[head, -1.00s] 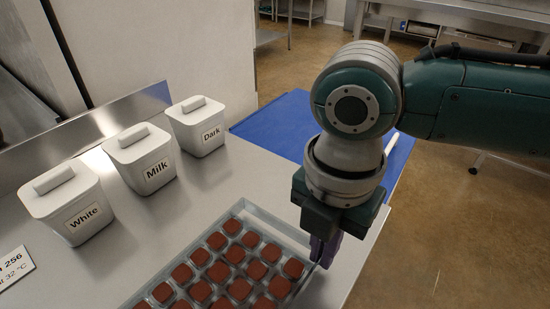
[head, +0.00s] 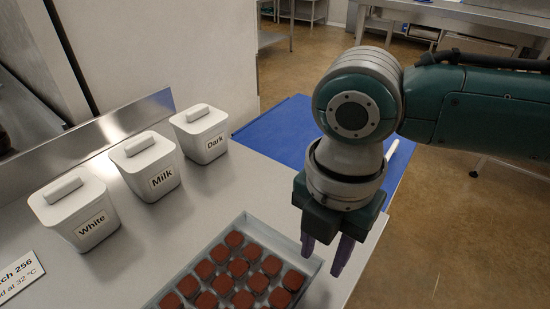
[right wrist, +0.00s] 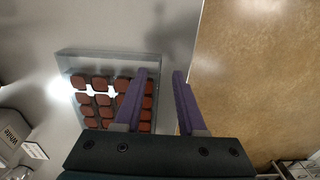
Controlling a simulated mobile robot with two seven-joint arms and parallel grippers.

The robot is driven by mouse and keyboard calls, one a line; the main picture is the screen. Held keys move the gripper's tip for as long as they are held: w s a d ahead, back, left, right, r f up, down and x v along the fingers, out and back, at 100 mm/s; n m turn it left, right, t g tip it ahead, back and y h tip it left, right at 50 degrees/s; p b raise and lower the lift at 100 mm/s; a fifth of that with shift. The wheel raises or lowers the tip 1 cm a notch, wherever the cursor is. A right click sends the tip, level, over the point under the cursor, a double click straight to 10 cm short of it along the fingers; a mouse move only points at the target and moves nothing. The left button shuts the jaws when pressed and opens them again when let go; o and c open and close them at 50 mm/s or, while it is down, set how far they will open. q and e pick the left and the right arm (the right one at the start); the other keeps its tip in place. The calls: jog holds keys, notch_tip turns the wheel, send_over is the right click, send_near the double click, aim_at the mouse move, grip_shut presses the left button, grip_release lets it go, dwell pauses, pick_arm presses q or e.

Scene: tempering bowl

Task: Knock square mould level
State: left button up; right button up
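The square mould (head: 291,249) is a clear grey tray filled with reddish-brown square pieces, resting on the steel worktop. Its near part is cut off by the bottom of the head view. It also shows in the right wrist view (right wrist: 110,59), where it looks flat on the top. My right gripper (head: 325,254) is just right of the mould's far right corner. In the right wrist view its purple fingers (right wrist: 159,73) are apart with nothing between them. The left finger overlaps the mould's edge in that picture; I cannot tell whether they touch. My left gripper is not in view.
Lidded white tubs marked White (head: 77,208), Milk (head: 147,167) and Dark (head: 202,134) stand along the back left. A blue mat (head: 281,130) lies beyond the mould. The worktop's right edge drops to brown floor.

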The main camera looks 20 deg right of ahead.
notch_tip(320, 180, up, 10)
jog(key=p, duration=0.1)
dwell(0.4)
dwell(0.4)
dwell(0.3)
